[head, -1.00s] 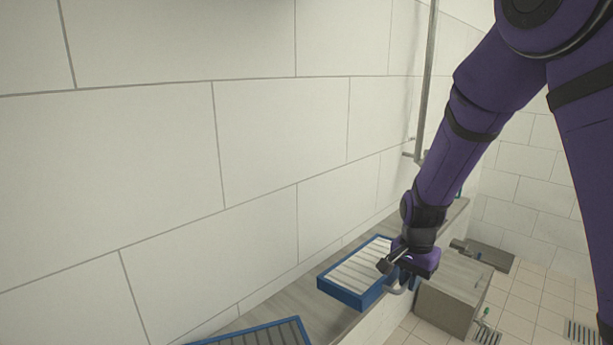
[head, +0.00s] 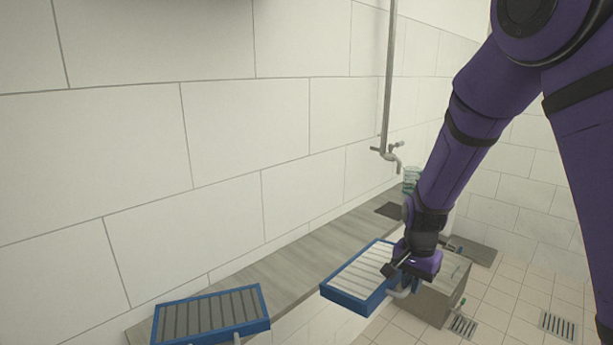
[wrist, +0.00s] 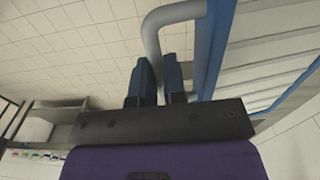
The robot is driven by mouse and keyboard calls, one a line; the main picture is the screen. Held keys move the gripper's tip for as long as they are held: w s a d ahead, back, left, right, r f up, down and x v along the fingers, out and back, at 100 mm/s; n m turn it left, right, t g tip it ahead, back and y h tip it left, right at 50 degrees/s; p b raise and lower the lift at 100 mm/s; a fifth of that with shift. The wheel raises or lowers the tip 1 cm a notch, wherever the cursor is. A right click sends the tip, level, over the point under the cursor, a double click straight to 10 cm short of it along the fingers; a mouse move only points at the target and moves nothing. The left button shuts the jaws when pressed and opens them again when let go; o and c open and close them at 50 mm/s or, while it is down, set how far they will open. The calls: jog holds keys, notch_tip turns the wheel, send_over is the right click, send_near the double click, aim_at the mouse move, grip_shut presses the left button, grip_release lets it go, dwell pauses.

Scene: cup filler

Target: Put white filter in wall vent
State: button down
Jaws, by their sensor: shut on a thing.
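The white filter (head: 362,270) has a blue frame, pale slats and a grey handle on its near right side. My gripper (head: 401,283) is shut on that handle and holds the filter up, tilted, in front of the shelf's edge. In the wrist view the two dark fingertips (wrist: 160,85) close around the bent grey handle (wrist: 205,40), and the blue frame and pale slats (wrist: 275,50) show on the right. The wall vent is not clearly in view; a dark edge (head: 155,4) shows on the wall at the top left.
A second blue-framed filter with grey slats (head: 210,316) lies on the wooden shelf (head: 310,255) at the lower left. A tap on a pipe (head: 388,152) and a glass (head: 410,178) are at the shelf's far end. A grey box (head: 432,300) stands beyond my gripper. Tiled floor lies at right.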

jog(key=shift+w+d+f, duration=0.1)
jog(key=shift+w+f, duration=0.25)
jog(key=shift+f, duration=0.1)
jog(key=shift+w+d+f+n, duration=0.15)
jog(key=shift+d+f+n, duration=0.1)
jog(key=shift+n, duration=0.15)
jog(key=w+d+f+n, duration=0.2)
jog(key=d+f+n, duration=0.1)
jog(key=f, duration=0.3)
jog(key=w+d+f+n, duration=0.2)
jog(key=w+f+n, duration=0.1)
jog(key=f, duration=0.3)
jog(key=shift+w+d+n, duration=0.3)
jog(key=shift+d+n, duration=0.1)
jog(key=shift+n, duration=0.4)
